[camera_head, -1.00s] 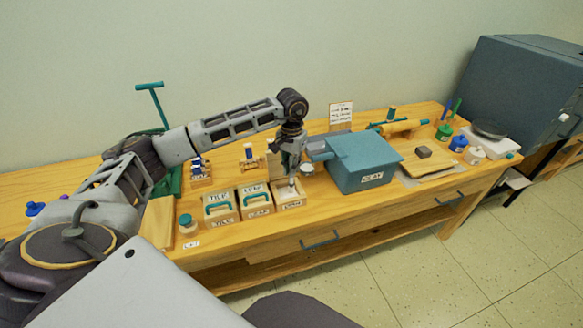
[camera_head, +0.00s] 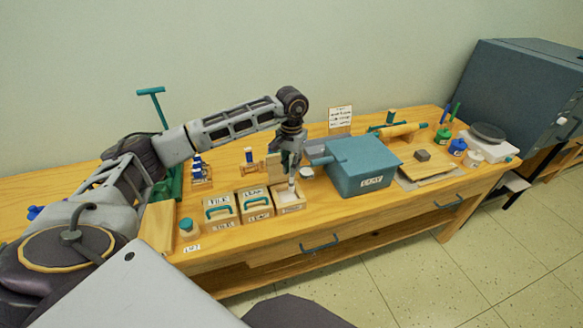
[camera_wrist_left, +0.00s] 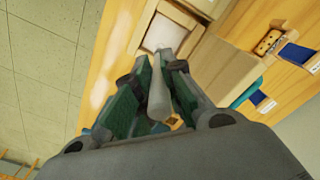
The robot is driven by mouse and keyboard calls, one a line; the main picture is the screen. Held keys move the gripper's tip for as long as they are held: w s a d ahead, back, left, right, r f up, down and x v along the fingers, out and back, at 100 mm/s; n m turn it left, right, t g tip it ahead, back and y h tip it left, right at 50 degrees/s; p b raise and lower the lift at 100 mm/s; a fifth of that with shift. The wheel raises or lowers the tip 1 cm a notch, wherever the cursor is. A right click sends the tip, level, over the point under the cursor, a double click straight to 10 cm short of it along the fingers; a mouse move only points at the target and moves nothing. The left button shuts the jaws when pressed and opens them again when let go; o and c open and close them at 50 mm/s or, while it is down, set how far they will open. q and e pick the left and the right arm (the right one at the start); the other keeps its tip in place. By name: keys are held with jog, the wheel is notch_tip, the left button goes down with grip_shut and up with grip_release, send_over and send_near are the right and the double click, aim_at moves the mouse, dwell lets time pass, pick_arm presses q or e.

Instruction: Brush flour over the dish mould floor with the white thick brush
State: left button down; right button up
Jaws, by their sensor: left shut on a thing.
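My left gripper (camera_head: 292,163) is shut on the white thick brush (camera_head: 292,184), which points down at the dish mould. The brush also shows between the fingers in the left wrist view (camera_wrist_left: 158,92). The dish mould (camera_head: 290,209) is a small open wooden box with a pale floor, right of two lidded moulds. It also shows in the left wrist view (camera_wrist_left: 143,28), just past the brush. The brush end is over or in the mould; I cannot tell if it touches the floor. My right gripper is not in view.
The two lidded moulds (camera_head: 256,215) with teal handles stand left of the dish mould. A large teal-blue box (camera_head: 364,181) stands close on its right. Small stands with blue-handled tools (camera_head: 199,183) are behind. The bench front edge runs just in front of the moulds.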

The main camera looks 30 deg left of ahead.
aim_at(292, 156)
pick_arm(q)
jog(key=shift+r+p, duration=0.6)
jog(key=shift+r, duration=0.8)
jog(key=shift+r+p, duration=0.8)
jog(key=shift+r, duration=1.15)
jog(key=shift+f, duration=0.1)
